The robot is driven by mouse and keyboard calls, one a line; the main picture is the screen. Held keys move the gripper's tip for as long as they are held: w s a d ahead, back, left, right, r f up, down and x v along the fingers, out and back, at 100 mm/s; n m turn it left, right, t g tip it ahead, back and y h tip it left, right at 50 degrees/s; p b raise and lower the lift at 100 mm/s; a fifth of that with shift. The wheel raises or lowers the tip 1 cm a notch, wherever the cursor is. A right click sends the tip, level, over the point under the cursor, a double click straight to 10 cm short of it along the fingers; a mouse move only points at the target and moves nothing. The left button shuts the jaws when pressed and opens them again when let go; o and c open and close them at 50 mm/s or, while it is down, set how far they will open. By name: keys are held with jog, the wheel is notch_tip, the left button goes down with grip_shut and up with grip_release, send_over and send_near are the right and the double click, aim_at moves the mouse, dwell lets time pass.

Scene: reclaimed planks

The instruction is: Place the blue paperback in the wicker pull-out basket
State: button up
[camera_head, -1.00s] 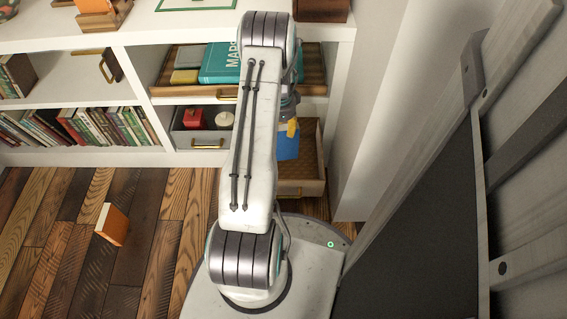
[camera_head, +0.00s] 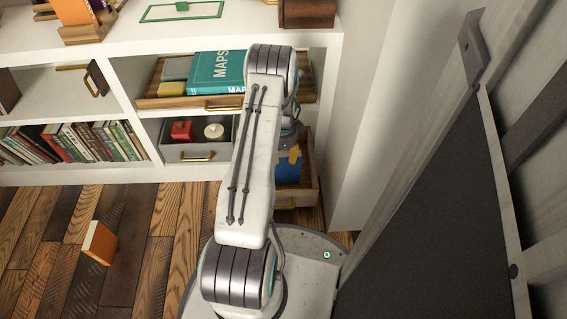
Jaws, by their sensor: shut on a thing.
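The blue paperback (camera_head: 288,171) is at the lower right of the cabinet, partly hidden by my arm. My gripper (camera_head: 291,154) is shut on it, with a yellow part showing at its top edge. The wicker pull-out basket (camera_head: 309,160) is pulled out at the cabinet's bottom right. The book appears over or inside the basket's opening, behind its front wall. I cannot tell whether it touches the basket's bottom.
A grey pull-out bin (camera_head: 188,155) with a red item (camera_head: 182,131) and a white candle-like item (camera_head: 214,131) is left of the basket. Above is a wooden drawer (camera_head: 170,101) with a teal MAPS book (camera_head: 216,73).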

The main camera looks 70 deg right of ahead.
aim_at(284, 162)
jog(key=shift+f+b, duration=0.45)
jog(key=shift+f, duration=1.1)
jog(key=o, duration=1.2)
notch_tip(284, 162, up, 12)
jog(key=p, duration=0.5)
jog(key=shift+a, duration=0.1)
